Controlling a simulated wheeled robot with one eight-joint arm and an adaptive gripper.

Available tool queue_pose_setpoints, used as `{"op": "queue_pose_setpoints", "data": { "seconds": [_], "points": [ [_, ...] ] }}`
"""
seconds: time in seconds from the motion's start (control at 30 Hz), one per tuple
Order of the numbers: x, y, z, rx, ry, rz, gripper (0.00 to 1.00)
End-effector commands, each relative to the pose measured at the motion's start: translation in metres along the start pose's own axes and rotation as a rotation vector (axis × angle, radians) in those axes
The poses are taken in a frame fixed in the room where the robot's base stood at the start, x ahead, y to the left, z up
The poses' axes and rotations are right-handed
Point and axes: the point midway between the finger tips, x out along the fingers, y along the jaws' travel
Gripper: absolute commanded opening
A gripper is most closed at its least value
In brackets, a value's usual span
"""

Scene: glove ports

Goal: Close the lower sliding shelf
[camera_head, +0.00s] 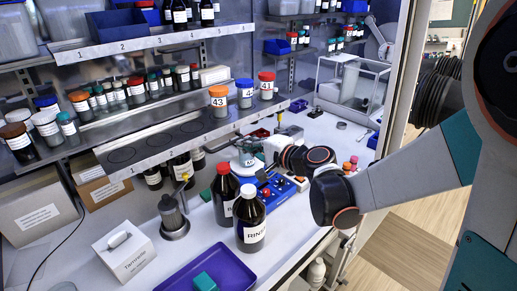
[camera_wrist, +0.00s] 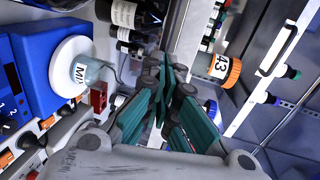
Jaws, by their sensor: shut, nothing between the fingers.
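The lower sliding shelf (camera_head: 155,147) is a grey board with round marked spots and a pale numbered front edge. It juts out below the upper shelves. Jars with orange, blue and red caps stand towards its right end, among them the jar 43 (camera_head: 218,101). In the wrist view the shelf's pale edge (camera_wrist: 187,35) runs just beyond the fingertips. My gripper (camera_wrist: 170,76) has its teal fingers together and empty, pointing at the shelf near jar 43 (camera_wrist: 219,68). I cannot tell whether it touches the edge. In the head view my arm largely hides the fingers.
A blue stirrer (camera_head: 272,192) with a beaker stands below my gripper. Two dark bottles, including RINSE (camera_head: 250,222), a purple tray (camera_head: 225,270) and a tissue box (camera_head: 122,253) are on the bench. More bottles stand under the shelf. An upper shelf (camera_head: 150,43) hangs above.

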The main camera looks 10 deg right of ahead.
Motion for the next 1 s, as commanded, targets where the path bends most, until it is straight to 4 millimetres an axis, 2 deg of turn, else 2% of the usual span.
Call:
{"op": "queue_pose_setpoints", "data": {
  "seconds": [0.2, 0.57, 0.73, 0.87, 1.0],
  "points": [
    [0.015, 0.000, 0.000, -0.001, 0.000, 0.001, 0.00],
    [0.015, 0.000, 0.000, -0.001, 0.001, 0.000, 0.00],
    [0.022, -0.001, 0.000, -0.001, -0.001, 0.001, 0.00],
    [0.039, -0.005, 0.000, 0.000, -0.002, 0.000, 0.00],
    [0.068, -0.010, 0.000, -0.001, -0.003, 0.000, 0.00]
  ]
}}
